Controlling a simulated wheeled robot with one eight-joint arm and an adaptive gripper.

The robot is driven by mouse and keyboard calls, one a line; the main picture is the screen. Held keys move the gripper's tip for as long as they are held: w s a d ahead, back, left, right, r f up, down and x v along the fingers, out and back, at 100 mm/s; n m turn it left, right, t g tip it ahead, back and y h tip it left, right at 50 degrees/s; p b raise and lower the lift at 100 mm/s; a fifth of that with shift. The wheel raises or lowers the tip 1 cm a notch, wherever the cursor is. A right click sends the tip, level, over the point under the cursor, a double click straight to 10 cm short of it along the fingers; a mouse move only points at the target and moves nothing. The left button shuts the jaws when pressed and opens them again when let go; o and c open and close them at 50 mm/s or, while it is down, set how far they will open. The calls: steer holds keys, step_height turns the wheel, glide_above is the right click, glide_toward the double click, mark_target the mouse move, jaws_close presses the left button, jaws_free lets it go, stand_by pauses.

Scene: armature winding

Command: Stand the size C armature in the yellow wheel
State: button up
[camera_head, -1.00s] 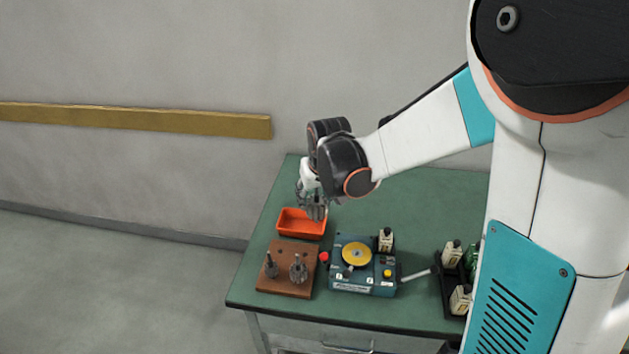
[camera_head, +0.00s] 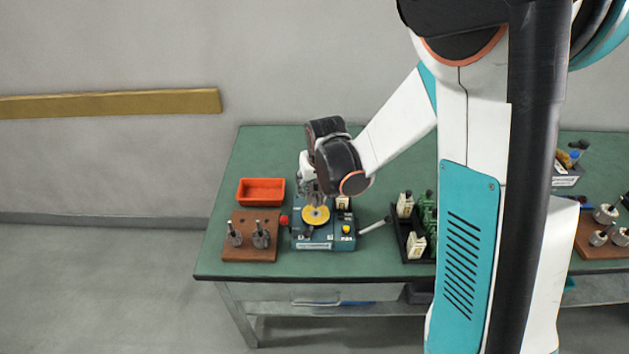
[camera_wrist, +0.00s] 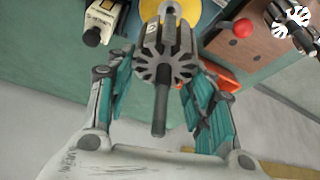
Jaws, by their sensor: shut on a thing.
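The yellow wheel (camera_head: 316,217) lies flat on a blue-grey winding machine (camera_head: 312,241). My gripper (camera_head: 317,198) is just over the wheel, pointing down. In the wrist view, my gripper (camera_wrist: 160,78) is shut on a grey slotted armature (camera_wrist: 166,58) with a long shaft. I cannot tell whether the shaft touches or enters the wheel. Two other armatures (camera_head: 261,235) stand upright in the brown block (camera_head: 248,254) left of the machine.
An empty orange tray (camera_head: 261,191) is behind the brown block. A red knob (camera_head: 284,220) is at the machine's left, and a pale lever (camera_head: 374,226) sticks out at its right. The table's back left (camera_head: 275,155) is clear.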

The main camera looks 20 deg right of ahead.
steer(key=shift+f, duration=0.65)
steer(key=shift+f+b, duration=1.4)
steer(key=shift+f, duration=0.05)
steer(key=o, duration=1.5)
steer(key=shift+c, duration=0.2)
steer(key=shift+r, duration=0.1)
steer(key=shift+r+p, duration=1.5)
steer(key=shift+r, duration=0.75)
